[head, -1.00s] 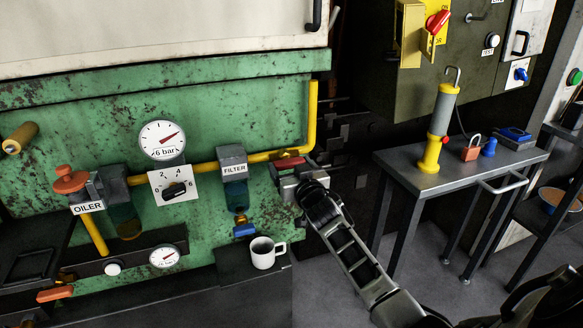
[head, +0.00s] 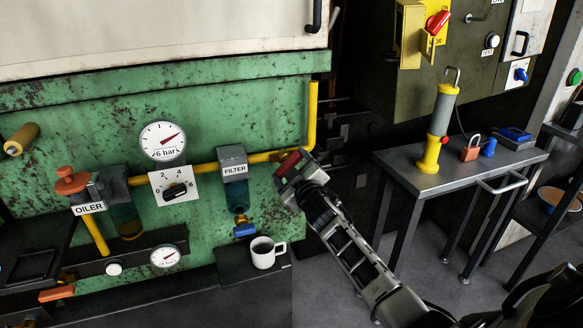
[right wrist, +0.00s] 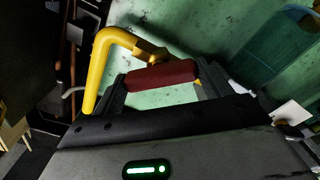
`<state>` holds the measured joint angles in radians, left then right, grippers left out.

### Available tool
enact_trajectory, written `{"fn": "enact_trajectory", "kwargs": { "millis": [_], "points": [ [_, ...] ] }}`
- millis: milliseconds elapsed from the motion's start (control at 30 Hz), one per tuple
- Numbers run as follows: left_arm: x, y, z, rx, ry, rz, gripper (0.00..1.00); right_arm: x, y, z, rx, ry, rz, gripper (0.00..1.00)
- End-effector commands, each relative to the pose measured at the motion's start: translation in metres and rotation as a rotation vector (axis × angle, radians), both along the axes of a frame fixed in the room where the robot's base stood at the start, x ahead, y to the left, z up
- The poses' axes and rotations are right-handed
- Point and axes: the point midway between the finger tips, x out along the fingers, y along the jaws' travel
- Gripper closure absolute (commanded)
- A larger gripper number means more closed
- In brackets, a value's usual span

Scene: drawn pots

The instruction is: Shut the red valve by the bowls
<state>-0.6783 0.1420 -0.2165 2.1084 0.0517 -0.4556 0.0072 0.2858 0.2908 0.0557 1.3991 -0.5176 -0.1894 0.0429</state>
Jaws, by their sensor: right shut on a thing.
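The red valve handle (head: 287,164) sits on the yellow pipe (head: 265,157) right of the filter, and it now slants across the pipe's line. My right gripper (head: 293,178) is shut on this handle. In the right wrist view the red handle (right wrist: 162,75) lies between the two fingers, with the yellow pipe bend (right wrist: 100,68) beside it. The filter's bowl (head: 238,196) and the oiler's dark bowl (head: 125,220) hang below their heads to the left. The valve body is mostly hidden by my gripper. My left gripper is not in view.
A white mug (head: 264,252) stands on a dark ledge below the filter. A round gauge (head: 162,140) and a selector dial (head: 174,187) are on the green panel.

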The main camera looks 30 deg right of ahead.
Motion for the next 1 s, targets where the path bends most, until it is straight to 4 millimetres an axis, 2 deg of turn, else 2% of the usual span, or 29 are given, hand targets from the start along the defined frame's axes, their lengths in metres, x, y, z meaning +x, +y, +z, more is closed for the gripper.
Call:
{"fn": "enact_trajectory", "kwargs": {
  "millis": [600, 1000],
  "points": [
    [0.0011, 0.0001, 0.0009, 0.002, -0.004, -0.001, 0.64, -0.0004, -0.0003, -0.0010, -0.557, 0.136, 0.001, 0.45],
    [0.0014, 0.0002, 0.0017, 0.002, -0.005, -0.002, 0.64, -0.0003, 0.0001, -0.0012, -0.779, 0.189, 0.001, 0.45]
  ]
}}
